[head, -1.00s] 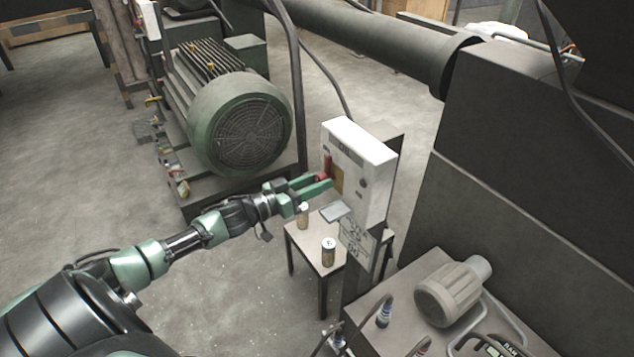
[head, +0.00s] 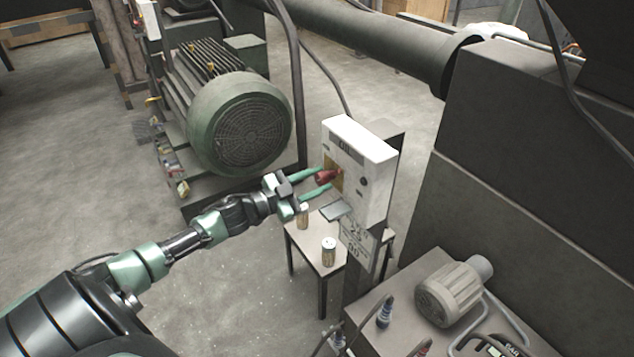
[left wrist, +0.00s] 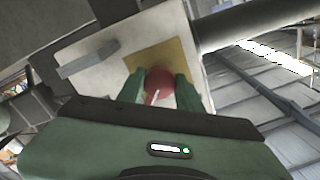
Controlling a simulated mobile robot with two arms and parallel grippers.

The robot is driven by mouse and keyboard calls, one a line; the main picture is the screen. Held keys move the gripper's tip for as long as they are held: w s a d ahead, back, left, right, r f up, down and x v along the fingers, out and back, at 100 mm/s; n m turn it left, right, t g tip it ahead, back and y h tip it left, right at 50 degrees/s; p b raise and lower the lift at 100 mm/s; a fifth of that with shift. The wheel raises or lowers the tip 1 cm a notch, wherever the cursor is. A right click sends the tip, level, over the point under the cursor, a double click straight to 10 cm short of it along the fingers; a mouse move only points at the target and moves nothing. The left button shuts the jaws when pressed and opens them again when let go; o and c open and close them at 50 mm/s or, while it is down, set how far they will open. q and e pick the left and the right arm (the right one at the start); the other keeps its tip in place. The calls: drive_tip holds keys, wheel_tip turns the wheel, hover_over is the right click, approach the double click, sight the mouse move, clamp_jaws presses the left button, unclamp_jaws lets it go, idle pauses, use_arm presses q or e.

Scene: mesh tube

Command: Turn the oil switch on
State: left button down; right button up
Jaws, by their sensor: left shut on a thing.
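The oil switch is a red rotary knob (head: 327,176) on a yellow plate on the front of a white box (head: 372,150) marked OIL. In the left wrist view the red knob (left wrist: 158,84) shows a white pointer mark slanting down, in front of the yellow plate (left wrist: 172,52). My left gripper (head: 323,181) is at the box front, its green fingers one on each side of the knob and shut on it. In the left wrist view the fingertips (left wrist: 160,88) flank the knob. My right gripper is not in view.
A small table (head: 312,262) below holds cans (head: 328,252). A large green motor (head: 240,120) stands behind left, and a dark machine (head: 530,130) stands at right. Open floor lies at left.

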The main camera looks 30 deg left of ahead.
use_arm(q)
drive_tip(key=m+b, duration=0.1)
drive_tip(key=m, duration=0.3)
drive_tip(key=shift+m, duration=0.3)
drive_tip(key=shift+m+b, duration=0.95)
drive_tip(key=shift+m, duration=1.35)
drive_tip(key=c, duration=0.9)
unclamp_jaws()
drive_tip(key=shift+c, duration=0.2)
drive_tip(key=b+v, duration=0.1)
drive_tip(key=v, duration=0.7)
